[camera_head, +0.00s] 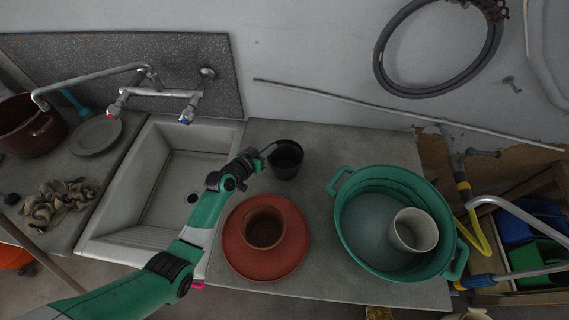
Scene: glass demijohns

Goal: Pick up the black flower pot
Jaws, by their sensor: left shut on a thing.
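The black flower pot (286,164) stands on the grey counter behind the red plate, right of the sink. My left arm comes in from the lower left across the sink. My left gripper (268,151) is at the pot's left rim and is shut on it. The pot looks upright; whether its base touches the counter is hard to tell. The fingertips are small and dark against the pot. My right gripper is not in view.
A terracotta pot (263,229) stands on a red plate (290,261) in front. A green tub (345,234) holding a pale pot (414,231) is to the right. The sink (150,190) with its tap (155,92) is left. Bare counter lies behind the tub.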

